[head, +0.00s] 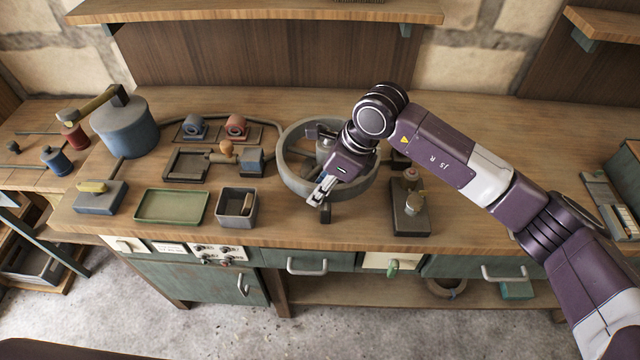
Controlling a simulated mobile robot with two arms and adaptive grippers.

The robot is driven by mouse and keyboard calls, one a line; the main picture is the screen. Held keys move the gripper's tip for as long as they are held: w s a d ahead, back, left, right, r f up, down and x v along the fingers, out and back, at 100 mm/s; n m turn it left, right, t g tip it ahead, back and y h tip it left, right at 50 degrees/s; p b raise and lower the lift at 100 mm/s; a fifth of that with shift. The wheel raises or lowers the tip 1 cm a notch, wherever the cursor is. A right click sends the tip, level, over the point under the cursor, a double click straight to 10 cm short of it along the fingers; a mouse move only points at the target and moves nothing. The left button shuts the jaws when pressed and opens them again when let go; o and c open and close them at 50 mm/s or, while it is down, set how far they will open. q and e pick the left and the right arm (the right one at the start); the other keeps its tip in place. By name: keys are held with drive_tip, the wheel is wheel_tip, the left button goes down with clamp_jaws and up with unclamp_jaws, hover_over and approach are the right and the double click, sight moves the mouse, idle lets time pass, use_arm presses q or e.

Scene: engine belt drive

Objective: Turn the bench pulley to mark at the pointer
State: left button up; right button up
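The bench pulley looks like a large grey ring (290,180) lying flat on the workbench, with a hub in its middle partly covered by my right arm. My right gripper (319,197) reaches down over the front rim of the ring. Its fingertips are at or just above the rim; I cannot tell whether they touch it or how far apart they are. A small dark block (325,213) stands at the ring's front edge, just below the gripper; it may be the pointer. No mark on the pulley can be made out. My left gripper is not in view.
A grey box (222,207) and a green tray (150,206) lie left of the pulley. A fixture with a knob (403,219) stands close on the right. A blue pot (124,130) is at the far left. The back right of the workbench (560,125) is clear.

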sight(286, 168)
drive_tip(key=c, duration=0.6)
clamp_jaws()
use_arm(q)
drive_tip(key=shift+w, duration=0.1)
use_arm(e)
drive_tip(key=shift+a, duration=0.1)
